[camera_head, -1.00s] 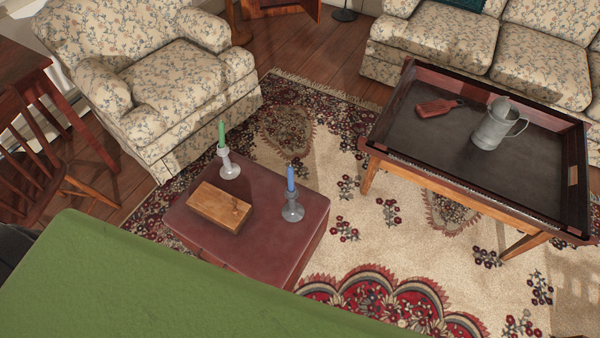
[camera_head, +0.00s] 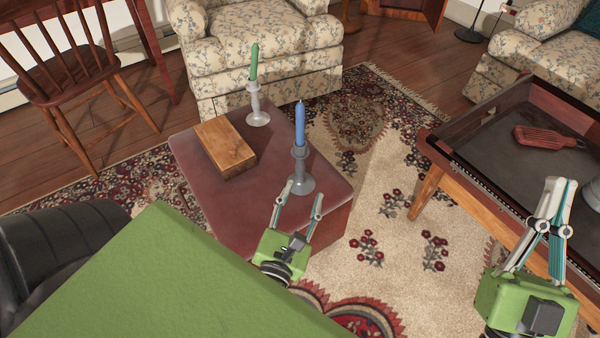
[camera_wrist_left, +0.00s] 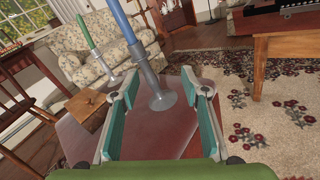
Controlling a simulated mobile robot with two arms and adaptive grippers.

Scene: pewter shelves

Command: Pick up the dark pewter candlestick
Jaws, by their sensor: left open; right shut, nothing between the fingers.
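The dark pewter candlestick (camera_head: 299,166) stands upright on the dark red leather-topped stool (camera_head: 215,206) and holds a blue candle (camera_head: 300,122). A lighter candlestick (camera_head: 256,105) with a green candle (camera_head: 254,63) stands behind it to the left. My left gripper (camera_head: 301,191) is open and empty, its fingers pointing at the dark candlestick from the near side. In the left wrist view, the dark candlestick (camera_wrist_left: 151,82) appears between the spread fingers (camera_wrist_left: 165,72), apparently just ahead of them; contact cannot be seen. My right gripper (camera_head: 557,184) is shut and empty, by the tray table at right.
A wooden block (camera_head: 226,148) lies on the stool left of the dark candlestick. A tray table (camera_head: 430,172) with a reddish slotted utensil (camera_head: 549,137) and a partly hidden mug stands at right. An armchair (camera_head: 300,65) is behind; a wooden chair (camera_head: 75,75) is left.

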